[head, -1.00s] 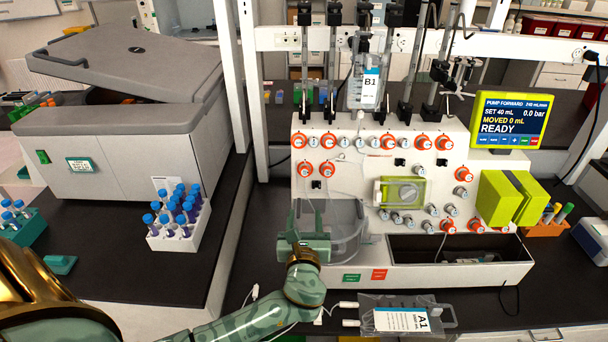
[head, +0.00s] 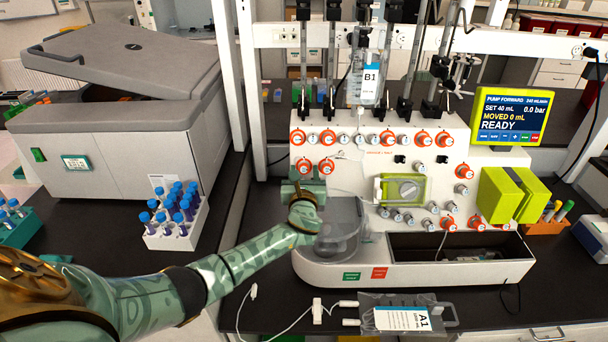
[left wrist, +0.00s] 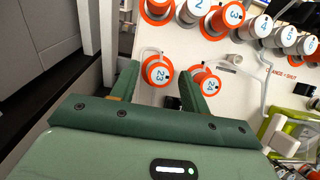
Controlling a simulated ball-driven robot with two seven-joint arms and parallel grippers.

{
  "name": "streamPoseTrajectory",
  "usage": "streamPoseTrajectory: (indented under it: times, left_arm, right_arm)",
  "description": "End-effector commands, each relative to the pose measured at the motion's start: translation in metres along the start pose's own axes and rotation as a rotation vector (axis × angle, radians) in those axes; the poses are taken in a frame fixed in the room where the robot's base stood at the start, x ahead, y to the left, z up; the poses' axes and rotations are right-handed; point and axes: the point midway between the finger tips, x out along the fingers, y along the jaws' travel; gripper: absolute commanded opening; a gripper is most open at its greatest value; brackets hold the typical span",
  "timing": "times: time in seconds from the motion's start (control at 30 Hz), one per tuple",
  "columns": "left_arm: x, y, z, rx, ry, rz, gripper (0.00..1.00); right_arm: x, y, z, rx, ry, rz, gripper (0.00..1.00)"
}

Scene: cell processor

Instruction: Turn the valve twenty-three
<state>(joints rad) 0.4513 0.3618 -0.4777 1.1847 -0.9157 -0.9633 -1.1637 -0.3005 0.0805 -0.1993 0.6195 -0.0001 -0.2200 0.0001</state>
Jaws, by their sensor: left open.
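The valve twenty-three (left wrist: 159,73) is an orange ring with a white, numbered face on the pale front panel of the machine. In the left wrist view it shows between the tips of my left gripper (left wrist: 157,75), which is open and green. In the head view the valve (head: 304,165) sits just above my left gripper (head: 303,188); my fingers point toward the panel. I cannot tell whether the fingertips reach around the valve. A neighbouring orange valve (left wrist: 204,84) is close beside the right finger. My right gripper is not in view.
More orange and grey valves (head: 388,140) line the panel above and right. A clear round chamber (head: 345,225) stands below my left gripper. A screen (head: 510,118) reads READY. A rack of blue-capped tubes (head: 165,240) and a grey centrifuge (head: 130,140) stand left.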

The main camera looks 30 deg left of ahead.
Motion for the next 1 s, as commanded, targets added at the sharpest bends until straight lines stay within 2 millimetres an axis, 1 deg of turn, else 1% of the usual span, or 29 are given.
streamPoseTrajectory:
  times: [0.13,0.17,0.2,0.27,0.3,0.33,0.67,0.87,1.0]
  left_arm:
    - [0.0,0.0,0.0,0.0,0.0,0.0,0.46]
    - [0.0,0.0,0.0,0.0,0.0,0.0,0.43]
    - [0.0,0.0,0.0,0.0,0.0,0.0,0.32]
    - [0.0,0.0,0.0,0.0,0.0,0.0,0.15]
    - [0.0,0.0,0.0,0.0,0.0,0.0,0.04]
    - [0.0,0.0,0.0,0.0,0.0,0.0,0.01]
    - [-0.001,0.0,-0.001,-0.029,0.0,0.014,0.01]
    - [-0.001,-0.001,-0.002,-0.122,0.001,0.052,0.01]
    - [-0.001,-0.003,-0.003,-0.226,0.002,0.096,0.01]
  right_arm:
    - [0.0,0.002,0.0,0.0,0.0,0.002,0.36]
    - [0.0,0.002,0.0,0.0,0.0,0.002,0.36]
    - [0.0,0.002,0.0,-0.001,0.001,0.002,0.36]
    - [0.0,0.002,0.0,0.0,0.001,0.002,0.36]
    - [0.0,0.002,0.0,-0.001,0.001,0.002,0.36]
    - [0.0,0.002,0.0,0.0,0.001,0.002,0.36]
    - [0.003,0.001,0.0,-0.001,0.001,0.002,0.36]
    - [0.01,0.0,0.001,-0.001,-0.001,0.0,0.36]
    - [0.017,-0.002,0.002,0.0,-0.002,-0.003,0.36]
